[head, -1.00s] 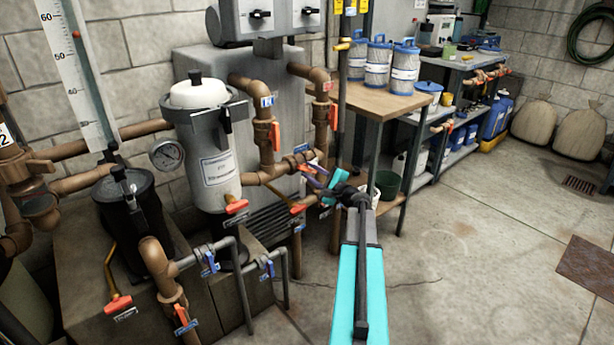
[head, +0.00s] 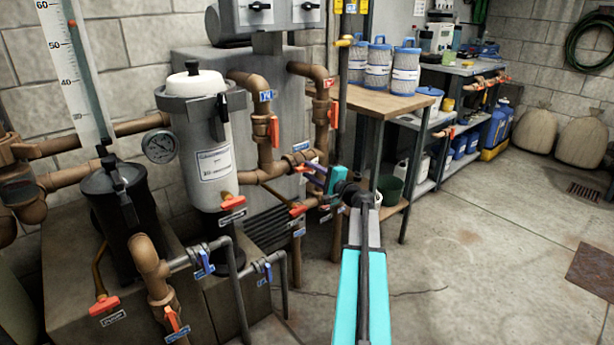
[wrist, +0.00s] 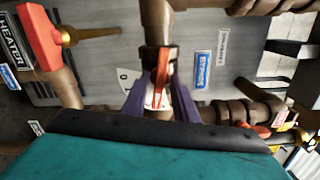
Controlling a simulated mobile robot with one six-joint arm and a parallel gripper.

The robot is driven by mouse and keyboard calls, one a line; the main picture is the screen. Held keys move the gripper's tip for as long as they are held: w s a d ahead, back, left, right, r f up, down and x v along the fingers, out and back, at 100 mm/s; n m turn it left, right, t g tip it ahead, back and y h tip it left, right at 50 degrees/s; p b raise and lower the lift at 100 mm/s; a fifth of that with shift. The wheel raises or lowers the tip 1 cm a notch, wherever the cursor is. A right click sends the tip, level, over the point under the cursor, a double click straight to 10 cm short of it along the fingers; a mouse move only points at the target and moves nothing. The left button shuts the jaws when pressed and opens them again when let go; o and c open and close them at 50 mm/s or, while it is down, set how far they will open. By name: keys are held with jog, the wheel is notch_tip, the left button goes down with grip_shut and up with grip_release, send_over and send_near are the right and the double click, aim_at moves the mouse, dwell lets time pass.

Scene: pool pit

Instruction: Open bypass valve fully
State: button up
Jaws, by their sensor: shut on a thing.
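The bypass valve is on the brown pipe low in front of the grey heater cabinet, beside a blue tag (head: 313,154); in the wrist view a blue tag (wrist: 202,70) sits beside it. Its orange handle (wrist: 160,88) is seen nearly end-on between the purple fingers of my gripper (wrist: 163,100). My gripper is shut on this handle. In the head view my gripper (head: 314,172) reaches the pipe from the right, and its fingers and teal body hide much of the valve. The handle's exact angle to the pipe is hard to tell.
Another orange handle (head: 275,131) is on the vertical pipe above left, and one (head: 298,209) is below. A grey filter housing (head: 205,150) stands left. A wooden table (head: 372,101) with blue-topped canisters is close on the right.

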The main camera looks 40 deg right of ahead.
jog(key=shift+a+f+n+b, duration=0.1)
jog(key=shift+f+n+b, duration=0.2)
jog(key=shift+n+b, duration=1.25)
jog(key=shift+r+b, duration=0.15)
jog(key=shift+b, duration=0.3)
jog(key=o, duration=0.8)
jog(key=shift+c, duration=0.2)
jog(key=shift+r+m, duration=0.1)
jog(key=shift+m, duration=0.15)
jog(key=shift+s, duration=0.15)
jog(key=s, duration=0.6)
jog(key=shift+s+a+b, duration=0.15)
jog(key=shift+s+b, duration=0.25)
